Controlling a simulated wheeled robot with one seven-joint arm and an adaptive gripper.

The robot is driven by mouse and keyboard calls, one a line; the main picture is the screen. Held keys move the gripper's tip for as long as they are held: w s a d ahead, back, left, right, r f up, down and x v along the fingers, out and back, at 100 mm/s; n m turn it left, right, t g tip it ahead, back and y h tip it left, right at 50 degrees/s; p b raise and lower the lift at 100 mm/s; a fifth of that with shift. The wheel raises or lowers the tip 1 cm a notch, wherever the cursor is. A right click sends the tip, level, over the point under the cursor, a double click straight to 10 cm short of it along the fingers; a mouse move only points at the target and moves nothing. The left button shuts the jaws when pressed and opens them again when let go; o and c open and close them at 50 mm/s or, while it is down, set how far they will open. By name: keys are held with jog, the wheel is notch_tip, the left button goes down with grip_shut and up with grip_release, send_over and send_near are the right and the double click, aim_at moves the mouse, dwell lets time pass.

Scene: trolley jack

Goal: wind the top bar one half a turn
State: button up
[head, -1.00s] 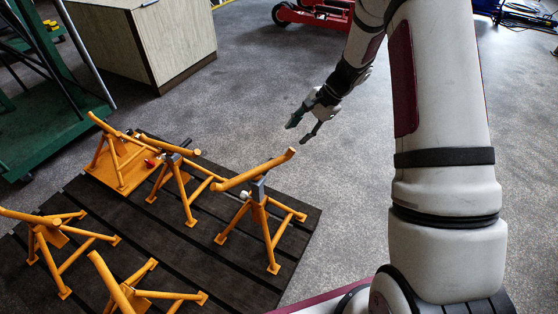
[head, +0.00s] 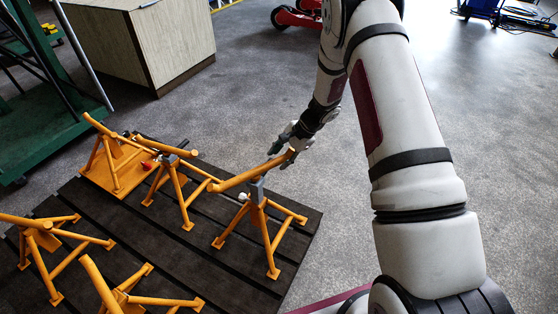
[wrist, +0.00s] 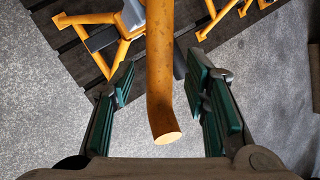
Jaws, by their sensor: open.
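The orange top bar (head: 252,170) lies across the top of the nearest-right orange stand (head: 265,222), its right end bent up. In the wrist view the bar (wrist: 160,75) runs down between my fingers, its cut end toward the palm. In the wrist view my gripper (wrist: 163,95) is open, with green pads on both sides of the bar and a gap on each side. Whether the bar is level with the pads is hard to tell.
Several other orange stands, one of them (head: 175,185) just left, stand on the dark slatted platform (head: 225,265). A wooden cabinet (head: 150,45) and a green trolley (head: 50,130) are at the back left. A red jack (head: 295,18) is at the back.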

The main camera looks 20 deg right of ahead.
jog(key=shift+w+a+f, duration=0.1)
jog(key=shift+a+f, duration=0.15)
jog(key=shift+f, duration=0.25)
grip_shut()
jog(key=shift+w, duration=0.1)
